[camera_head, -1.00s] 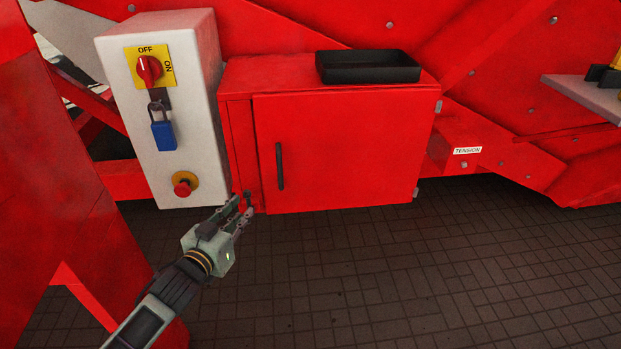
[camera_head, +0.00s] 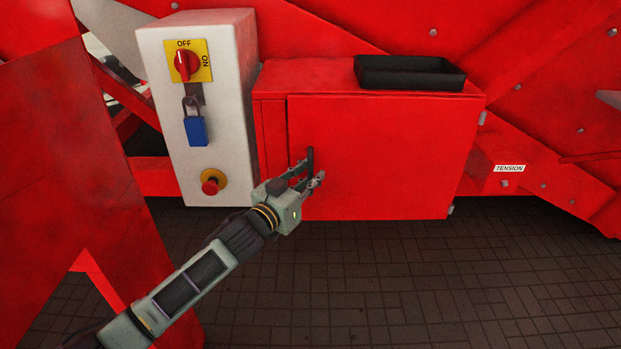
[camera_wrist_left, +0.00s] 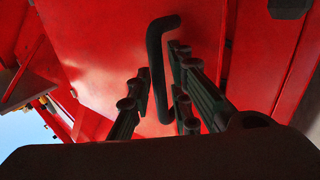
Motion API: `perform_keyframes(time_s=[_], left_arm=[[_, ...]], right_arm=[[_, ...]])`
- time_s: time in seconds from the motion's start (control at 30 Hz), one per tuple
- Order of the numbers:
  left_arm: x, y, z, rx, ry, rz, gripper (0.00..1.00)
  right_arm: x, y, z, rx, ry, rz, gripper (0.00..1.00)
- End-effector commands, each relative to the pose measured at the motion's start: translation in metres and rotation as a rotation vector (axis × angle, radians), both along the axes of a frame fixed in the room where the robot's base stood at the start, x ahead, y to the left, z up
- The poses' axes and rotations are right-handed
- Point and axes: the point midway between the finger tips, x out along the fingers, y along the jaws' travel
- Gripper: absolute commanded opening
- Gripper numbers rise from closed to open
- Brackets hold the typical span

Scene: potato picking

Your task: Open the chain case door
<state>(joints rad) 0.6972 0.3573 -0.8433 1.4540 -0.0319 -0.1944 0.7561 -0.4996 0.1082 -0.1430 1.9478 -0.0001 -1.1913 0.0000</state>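The chain case door (camera_head: 400,150) is a red panel on the front of a red box and looks closed. Its black vertical handle (camera_head: 310,154) is near the left edge, with its lower part hidden by my gripper. My left gripper (camera_head: 309,174) is at the handle, reaching in from the lower left. In the left wrist view, the black handle (camera_wrist_left: 156,60) stands between the fingers (camera_wrist_left: 157,95), one on the left and a pair on the right. Gaps show beside the handle, so the fingers look open around it. My right gripper is not in view.
A black tray (camera_head: 410,74) sits on top of the box. A pale control box (camera_head: 195,115) with a red switch, blue padlock (camera_head: 195,130) and red button (camera_head: 211,183) stands at the left. Hinges (camera_head: 482,118) show on the door's right side. Brick floor in front is clear.

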Motion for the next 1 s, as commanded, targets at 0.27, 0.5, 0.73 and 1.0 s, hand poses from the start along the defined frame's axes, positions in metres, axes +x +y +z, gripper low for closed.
perform_keyframes(time_s=[0.27, 0.5, 0.73, 1.0], left_arm=[[-0.0003, -0.0001, -0.0002, 0.0, 0.0, 0.0, 0.1], [-0.0004, 0.0, -0.0003, 0.0, 0.0, 0.0, 0.0], [-0.0004, 0.0001, -0.0004, 0.0, 0.0, 0.0, 0.0], [-0.0013, -0.0001, -0.0014, -0.002, 0.001, 0.01, 0.0]], right_arm=[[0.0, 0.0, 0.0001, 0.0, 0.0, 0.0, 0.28], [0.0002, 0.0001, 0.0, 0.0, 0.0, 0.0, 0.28], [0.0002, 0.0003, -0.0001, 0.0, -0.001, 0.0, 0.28], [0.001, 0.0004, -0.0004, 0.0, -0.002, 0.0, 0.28]])
